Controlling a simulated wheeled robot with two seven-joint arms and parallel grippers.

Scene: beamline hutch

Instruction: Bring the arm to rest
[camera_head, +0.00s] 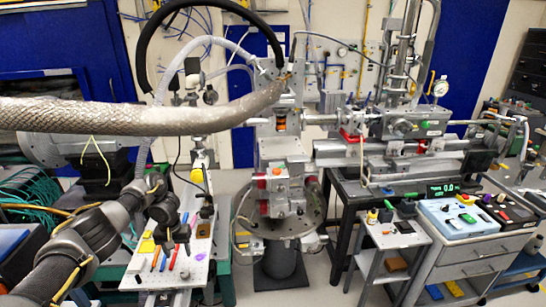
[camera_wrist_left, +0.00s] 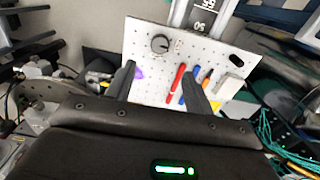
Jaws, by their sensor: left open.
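My left arm comes in from the lower left in the head view, and my left gripper (camera_head: 156,184) is at its far end, over the left side of the white perforated board. In the left wrist view my left gripper (camera_wrist_left: 159,70) is open, its two dark fingers apart with nothing held between them. The white perforated board (camera_wrist_left: 140,35) lies beyond the fingers. A red pen (camera_wrist_left: 176,78) and a blue pen (camera_wrist_left: 184,92) on it appear near the right finger. My right gripper is not in view.
The perforated board (camera_head: 136,282) holds several coloured tools and a purple piece (camera_head: 200,255). A braided hose (camera_head: 180,120) crosses above my arm. A round metal stage (camera_head: 290,225) stands to the right. Green cables (camera_head: 25,195) bunch at the left. Floor shows between the stations.

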